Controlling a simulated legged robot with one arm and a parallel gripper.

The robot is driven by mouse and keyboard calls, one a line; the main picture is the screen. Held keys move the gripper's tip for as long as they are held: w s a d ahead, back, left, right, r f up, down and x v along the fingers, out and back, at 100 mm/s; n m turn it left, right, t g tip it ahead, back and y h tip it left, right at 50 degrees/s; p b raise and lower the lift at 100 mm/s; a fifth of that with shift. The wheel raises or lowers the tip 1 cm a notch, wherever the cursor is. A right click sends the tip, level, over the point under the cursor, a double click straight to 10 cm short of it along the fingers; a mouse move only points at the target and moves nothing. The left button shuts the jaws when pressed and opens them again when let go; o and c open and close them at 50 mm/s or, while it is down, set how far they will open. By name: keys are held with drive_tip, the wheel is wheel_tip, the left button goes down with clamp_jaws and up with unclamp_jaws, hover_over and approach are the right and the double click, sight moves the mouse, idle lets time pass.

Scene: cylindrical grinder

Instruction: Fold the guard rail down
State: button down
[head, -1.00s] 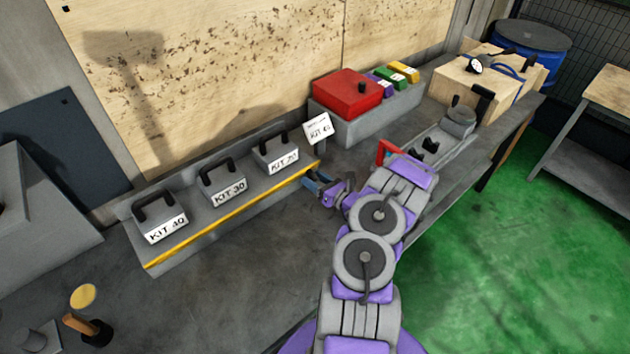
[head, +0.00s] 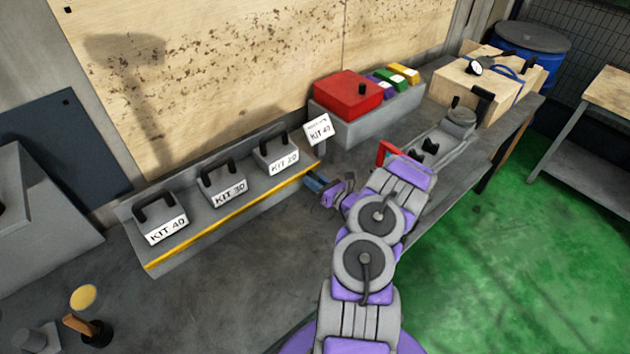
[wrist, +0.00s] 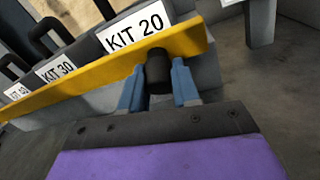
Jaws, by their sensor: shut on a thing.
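The yellow guard rail (head: 232,217) runs along the front edge of the grey kit shelf and stands up in front of the kits. In the wrist view the rail (wrist: 100,72) crosses the picture, with a black knob (wrist: 158,72) on its front near the right end. My gripper (wrist: 159,84) has its blue fingers on both sides of this knob and is shut on it. In the head view my gripper (head: 314,183) is at the rail's right end. The arm partly hides the bench beyond it.
Handled blocks KIT 40 (head: 165,231), KIT 30 (head: 228,194) and KIT 20 (head: 281,162) stand behind the rail. A KIT sign (head: 318,130) stands just past its right end. A red box (head: 347,95) is farther back. The bench before the rail is clear.

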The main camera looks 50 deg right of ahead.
drive_tip(key=shift+f, duration=0.2)
drive_tip(key=shift+f+t+b, duration=0.25)
drive_tip(key=shift+t+b, duration=0.45)
drive_tip(key=shift+b, duration=0.1)
drive_tip(key=c, duration=0.8)
unclamp_jaws()
drive_tip(key=shift+d, duration=0.15)
drive_tip(key=shift+s+r, duration=0.1)
drive_tip(key=shift+s, duration=0.05)
drive_tip(key=s, duration=0.2)
drive_tip(key=s+p, duration=0.1)
drive_tip(key=s, duration=0.1)
drive_tip(key=s+f, duration=0.1)
drive_tip(key=s, duration=0.2)
drive_tip(key=shift+s+f+p, duration=0.1)
drive_tip(key=shift+p, duration=0.2)
